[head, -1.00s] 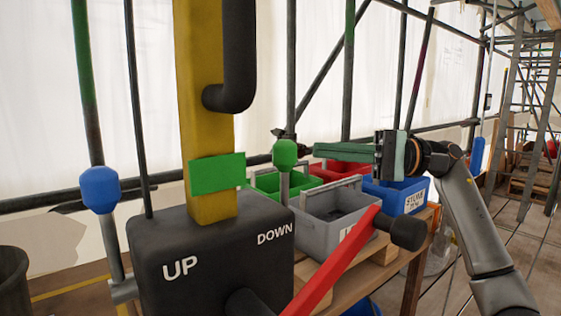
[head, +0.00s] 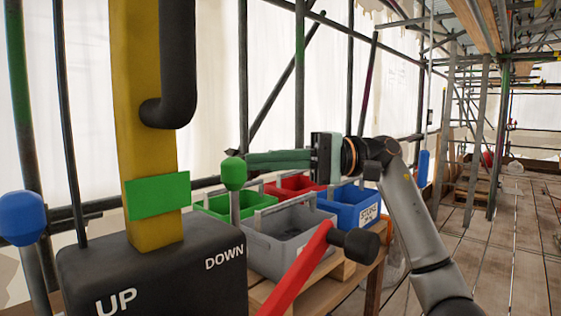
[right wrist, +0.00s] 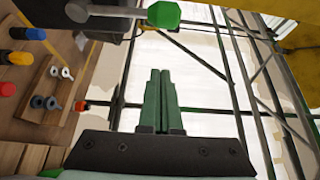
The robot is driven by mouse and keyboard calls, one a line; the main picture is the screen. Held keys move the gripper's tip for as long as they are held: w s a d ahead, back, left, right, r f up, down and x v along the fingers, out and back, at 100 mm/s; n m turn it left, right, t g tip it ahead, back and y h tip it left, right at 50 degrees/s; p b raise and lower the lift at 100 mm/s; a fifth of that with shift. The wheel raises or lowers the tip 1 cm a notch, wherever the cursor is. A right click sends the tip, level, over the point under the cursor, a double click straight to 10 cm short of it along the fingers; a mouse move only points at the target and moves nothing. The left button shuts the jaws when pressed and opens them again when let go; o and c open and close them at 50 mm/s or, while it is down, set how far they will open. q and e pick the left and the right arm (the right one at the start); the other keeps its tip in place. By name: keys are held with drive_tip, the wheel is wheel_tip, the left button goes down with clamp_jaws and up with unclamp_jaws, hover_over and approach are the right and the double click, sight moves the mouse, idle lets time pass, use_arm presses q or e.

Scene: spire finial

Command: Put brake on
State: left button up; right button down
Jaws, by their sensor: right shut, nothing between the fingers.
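A black control box (head: 160,285) marked UP and DOWN stands at the lower left in the head view. A red lever (head: 297,273) with a black end knob (head: 357,245) slants up to the right beside it. A green knob (head: 233,174) tops a thin upright rod behind the box, and a blue knob (head: 21,218) sits on a rod at the left edge. My right gripper (head: 250,160) is shut and empty, its green fingers pointing left close to the green knob. In the right wrist view its fingers (right wrist: 160,75) are together below a green knob (right wrist: 164,14). My left gripper is not in view. No part is labelled as a brake.
A yellow post (head: 145,90) with a green plate (head: 158,195) and a black bent pipe (head: 172,70) rises from the box. Grey (head: 280,250), green, red and blue crates stand on a wooden bench behind the lever. Scaffold poles line the back. The plank floor at right is open.

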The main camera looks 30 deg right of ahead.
sight(242, 168)
drive_tip(key=a, duration=0.1)
drive_tip(key=s+a, duration=0.1)
drive_tip(key=a, duration=0.1)
drive_tip(key=s+a, duration=0.1)
drive_tip(key=shift+s+a+b, duration=0.1)
drive_tip(key=shift+a+b, duration=0.25)
drive_tip(key=shift+b, duration=0.05)
drive_tip(key=shift+s, duration=0.35)
drive_tip(key=shift+s, duration=0.1)
